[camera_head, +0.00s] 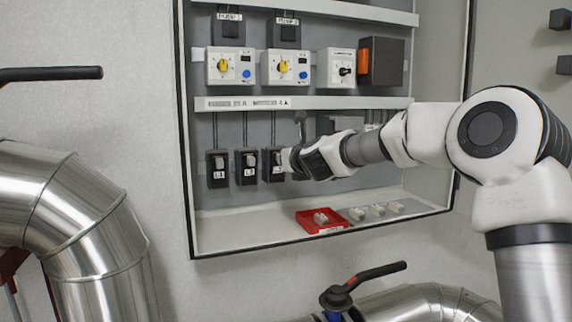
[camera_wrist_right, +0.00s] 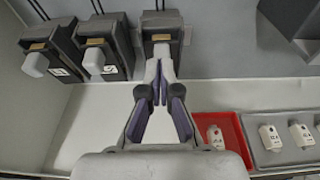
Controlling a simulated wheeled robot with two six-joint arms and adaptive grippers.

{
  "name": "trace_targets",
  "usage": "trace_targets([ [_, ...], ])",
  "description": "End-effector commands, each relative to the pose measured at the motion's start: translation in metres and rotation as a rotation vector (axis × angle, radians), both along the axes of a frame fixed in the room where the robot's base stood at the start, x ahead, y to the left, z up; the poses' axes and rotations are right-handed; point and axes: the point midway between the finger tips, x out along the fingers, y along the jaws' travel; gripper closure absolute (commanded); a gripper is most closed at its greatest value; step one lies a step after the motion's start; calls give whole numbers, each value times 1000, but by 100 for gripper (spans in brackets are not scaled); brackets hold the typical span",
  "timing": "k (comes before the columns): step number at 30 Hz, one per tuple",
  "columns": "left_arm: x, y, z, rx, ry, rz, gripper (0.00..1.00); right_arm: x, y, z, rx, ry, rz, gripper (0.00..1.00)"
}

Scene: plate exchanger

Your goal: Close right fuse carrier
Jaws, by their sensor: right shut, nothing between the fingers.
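The right fuse carrier (camera_head: 271,168) is the rightmost of three dark carriers in a row in the cabinet; it also shows in the wrist view (camera_wrist_right: 161,22). My right gripper (camera_head: 285,160) is at its front. In the wrist view, the shut fingertips (camera_wrist_right: 162,66) lie against or just in front of the carrier's lower face, with nothing seen between them. The fingers cover its front, so I cannot tell how far closed it is. The middle carrier (camera_wrist_right: 100,40) and left carrier (camera_wrist_right: 52,45) each show a pale handle. My left gripper is not in view.
Below on the cabinet floor are a red tray (camera_head: 306,226) with a pale fuse (camera_head: 321,218) and a grey tray with several pale fuses. A labelled rail (camera_head: 300,103) runs above the carriers. The cabinet floor left of the red tray is clear.

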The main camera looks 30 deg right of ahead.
Motion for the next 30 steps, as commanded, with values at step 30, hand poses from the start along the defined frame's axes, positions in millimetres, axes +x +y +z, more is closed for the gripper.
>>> trace_targets([
  [30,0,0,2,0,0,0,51,7,-2,11,-3,-4,-3,100],
])
